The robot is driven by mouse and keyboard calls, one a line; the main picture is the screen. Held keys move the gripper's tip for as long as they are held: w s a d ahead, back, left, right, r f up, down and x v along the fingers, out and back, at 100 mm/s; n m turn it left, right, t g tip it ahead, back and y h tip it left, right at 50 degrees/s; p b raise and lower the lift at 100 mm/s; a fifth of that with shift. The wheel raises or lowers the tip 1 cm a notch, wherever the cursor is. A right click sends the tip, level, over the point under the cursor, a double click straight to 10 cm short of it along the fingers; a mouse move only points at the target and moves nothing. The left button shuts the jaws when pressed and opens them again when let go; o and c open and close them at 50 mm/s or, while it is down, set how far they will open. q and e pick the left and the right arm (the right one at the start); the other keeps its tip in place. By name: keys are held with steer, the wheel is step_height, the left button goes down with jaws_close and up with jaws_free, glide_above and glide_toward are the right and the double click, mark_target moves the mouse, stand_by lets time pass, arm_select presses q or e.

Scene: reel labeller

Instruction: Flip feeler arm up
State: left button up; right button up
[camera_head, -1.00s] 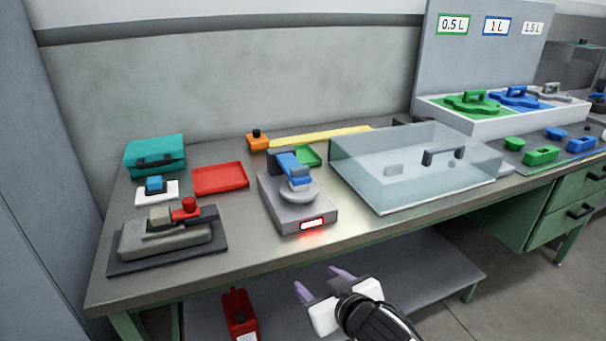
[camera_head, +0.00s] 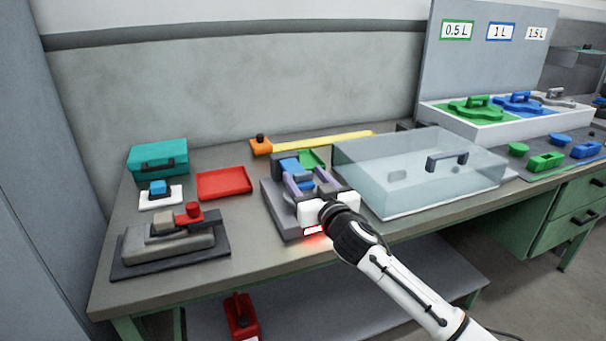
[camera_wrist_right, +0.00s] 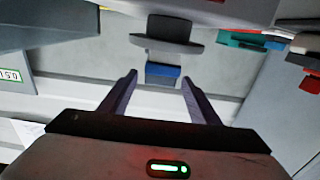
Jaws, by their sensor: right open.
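A grey device (camera_head: 272,203) stands near the middle of the bench with a blue feeler arm (camera_head: 290,164) on top. My right gripper (camera_head: 304,176) is over the device, its purple fingers apart and empty, reaching toward the blue arm. In the right wrist view, a blue block (camera_wrist_right: 162,72), apparently part of the arm, shows between the open fingertips (camera_wrist_right: 159,77), beside a grey disc (camera_wrist_right: 166,44). I cannot tell whether the fingers touch it. The gripper hides much of the device's front and the disc in the head view. My left gripper is not in view.
A clear box (camera_head: 410,190) with a dark handle stands close on the right.

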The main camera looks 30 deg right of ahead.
steer(key=shift+w+d, duration=0.15)
steer(key=shift+w, duration=0.55)
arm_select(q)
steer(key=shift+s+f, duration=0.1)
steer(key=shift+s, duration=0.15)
arm_select(e)
steer(key=shift+w, duration=0.15)
steer(key=shift+c, duration=0.2)
jaws_close()
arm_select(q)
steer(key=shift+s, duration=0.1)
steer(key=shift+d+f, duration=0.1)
arm_select(e)
steer(key=shift+w+r, duration=0.1)
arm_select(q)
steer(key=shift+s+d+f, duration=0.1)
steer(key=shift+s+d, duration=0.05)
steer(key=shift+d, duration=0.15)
arm_select(e)
steer(key=shift+r, duration=0.2)
